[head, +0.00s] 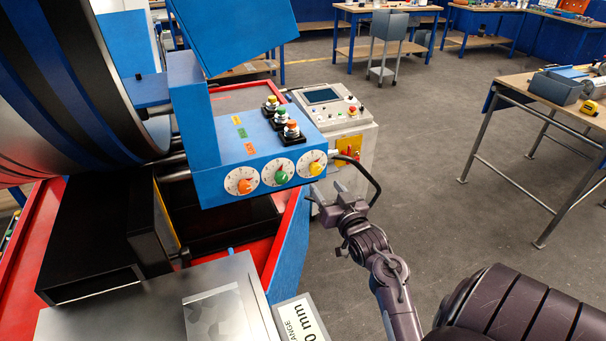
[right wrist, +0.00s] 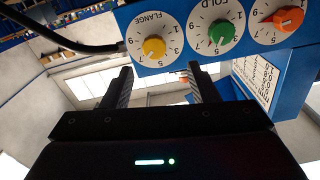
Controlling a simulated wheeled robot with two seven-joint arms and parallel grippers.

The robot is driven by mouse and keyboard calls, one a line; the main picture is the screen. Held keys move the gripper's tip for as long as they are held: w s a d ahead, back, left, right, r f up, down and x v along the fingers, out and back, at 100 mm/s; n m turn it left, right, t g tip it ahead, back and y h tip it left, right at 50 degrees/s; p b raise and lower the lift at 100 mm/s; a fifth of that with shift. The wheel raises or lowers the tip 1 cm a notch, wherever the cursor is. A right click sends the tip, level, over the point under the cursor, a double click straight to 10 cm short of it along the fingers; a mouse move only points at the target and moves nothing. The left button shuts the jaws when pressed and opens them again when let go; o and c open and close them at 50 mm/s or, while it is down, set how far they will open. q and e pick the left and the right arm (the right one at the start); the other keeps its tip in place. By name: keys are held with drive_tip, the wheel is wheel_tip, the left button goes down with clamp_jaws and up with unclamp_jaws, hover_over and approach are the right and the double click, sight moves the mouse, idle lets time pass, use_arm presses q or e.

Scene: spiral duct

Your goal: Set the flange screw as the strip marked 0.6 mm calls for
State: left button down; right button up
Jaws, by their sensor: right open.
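The flange dial has a yellow knob (head: 315,169) on a white numbered face, rightmost of three dials on the blue control box (head: 220,150). In the right wrist view the box is upside down, and the word FLANGE shows beside the yellow knob (right wrist: 153,47). My right gripper (head: 336,190) is open and empty, just below and right of this dial. In the right wrist view its fingertips (right wrist: 161,70) point up towards the dial, apart from the knob. A printed mm chart (right wrist: 258,78) is on a blue side panel, too small to read. No strip marked 0.6 mm is readable.
The green fold knob (head: 281,177) and an orange knob (head: 245,186) sit left of the flange dial. Push buttons (head: 281,117) stand on the box top. A black cable (head: 374,180) loops close to my right gripper. A grey console (head: 335,108) stands behind.

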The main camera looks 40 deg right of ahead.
sight(317, 171)
drive_tip(key=w+d, duration=0.1)
drive_tip(key=w+p, duration=0.1)
drive_tip(key=w+d, duration=0.1)
drive_tip(key=w, duration=0.1)
drive_tip(key=shift+d, duration=0.3)
drive_tip(key=shift+p+x, duration=0.4)
drive_tip(key=shift+x, duration=0.55)
drive_tip(key=shift+w+a+f, duration=0.1)
drive_tip(key=shift+w+a, duration=0.1)
drive_tip(key=shift+w, duration=0.15)
drive_tip(key=shift+d, duration=0.1)
drive_tip(key=c, duration=0.8)
drive_tip(key=shift+c, duration=0.9)
use_arm(q)
drive_tip(key=d+r, duration=0.2)
drive_tip(key=shift+s+d+r, duration=0.1)
drive_tip(key=shift+s+d, duration=0.25)
use_arm(e)
drive_tip(key=shift+f, duration=0.1)
